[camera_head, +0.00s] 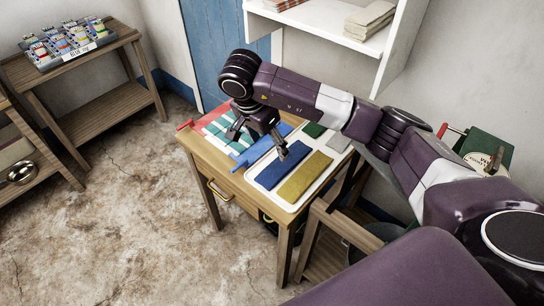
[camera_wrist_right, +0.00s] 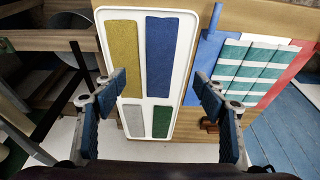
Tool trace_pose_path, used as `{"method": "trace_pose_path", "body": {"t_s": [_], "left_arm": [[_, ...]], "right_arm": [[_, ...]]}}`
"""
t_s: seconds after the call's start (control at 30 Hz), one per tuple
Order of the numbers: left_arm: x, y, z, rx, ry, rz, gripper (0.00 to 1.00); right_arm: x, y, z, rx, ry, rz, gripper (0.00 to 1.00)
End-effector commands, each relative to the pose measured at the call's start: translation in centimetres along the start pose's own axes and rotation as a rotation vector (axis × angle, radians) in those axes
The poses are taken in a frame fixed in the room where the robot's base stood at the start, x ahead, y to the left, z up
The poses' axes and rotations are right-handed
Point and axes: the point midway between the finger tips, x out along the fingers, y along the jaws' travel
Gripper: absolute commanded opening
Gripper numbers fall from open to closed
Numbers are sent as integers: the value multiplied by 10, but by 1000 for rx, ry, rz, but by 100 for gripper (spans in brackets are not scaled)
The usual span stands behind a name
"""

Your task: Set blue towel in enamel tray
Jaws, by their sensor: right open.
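A white-rimmed tray (camera_head: 256,187), likely the enamel tray, lies flat on the small wooden table. A blue flat rectangle (camera_head: 280,171), likely the blue towel, lies in it beside a yellow one (camera_head: 305,176). Smaller green (camera_head: 314,130) and grey (camera_head: 338,141) rectangles fill the other end. The wrist view shows the blue rectangle (camera_wrist_right: 163,45) and tray rim (camera_wrist_right: 181,60) too. My right gripper (camera_head: 258,142) is open and empty, pointing down above the tray's blue side. In the wrist view its fingers (camera_wrist_right: 160,85) stand wide apart and touch nothing visible. My left gripper is out of view.
A blue flat piece (camera_head: 249,156) lies beside the tray, next to green-and-white striped cloths (camera_head: 217,124) and a red piece (camera_wrist_right: 296,66). A wall shelf (camera_head: 335,35) hangs behind. A wooden rack (camera_head: 100,100) stands at left. The floor (camera_head: 120,220) in front is clear.

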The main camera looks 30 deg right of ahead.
Motion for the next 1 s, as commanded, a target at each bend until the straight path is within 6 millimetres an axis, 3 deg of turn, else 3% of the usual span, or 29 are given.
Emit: {"method": "trace_pose_path", "body": {"t_s": [0.13,0.3,1.0], "left_arm": [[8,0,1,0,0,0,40],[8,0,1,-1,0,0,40],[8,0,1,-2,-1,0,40]], "right_arm": [[-27,-1,-1,0,2,-3,65],[-41,0,-1,1,0,-1,65],[-45,0,0,0,-1,1,65]]}}
